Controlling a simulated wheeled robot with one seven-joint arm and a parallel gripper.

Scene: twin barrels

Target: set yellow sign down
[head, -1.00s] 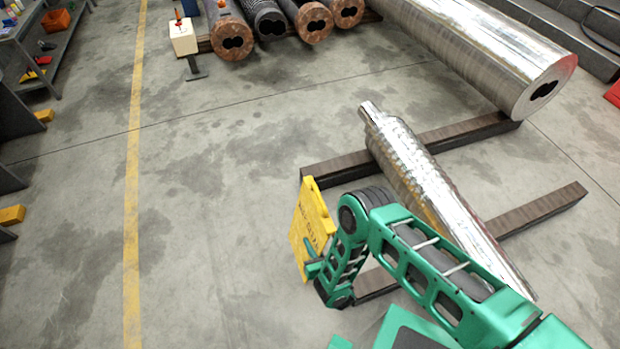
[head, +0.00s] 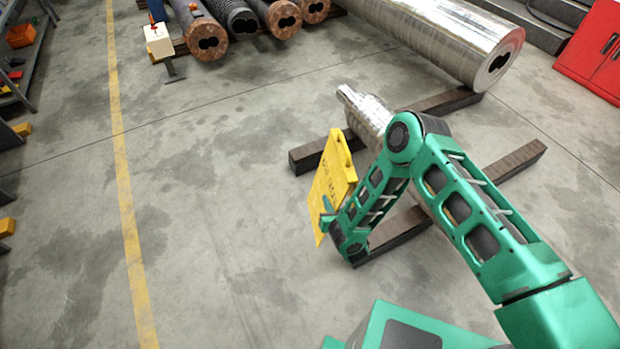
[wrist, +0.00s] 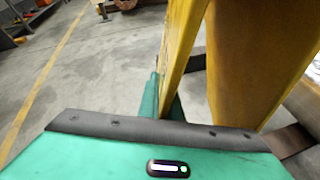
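The yellow sign (head: 333,178) is in the head view, left of my green arm, upright and slightly tilted. It also fills the upper right of the wrist view (wrist: 225,65) as two panels spread apart. My gripper (head: 328,214) is at the sign's lower part. In the wrist view a green finger (wrist: 150,97) lies against the left panel, and a second green finger shows on its other side, so the gripper is shut on that panel. The sign appears held above the floor; its exact height cannot be told.
A shiny metal barrel (head: 368,115) lies on dark beams (head: 400,232) behind my arm. A larger barrel (head: 440,35) lies at the back. A white box on a stand (head: 158,40) is at upper left. Open floor (head: 215,230) lies left of the sign, up to a yellow line (head: 122,180).

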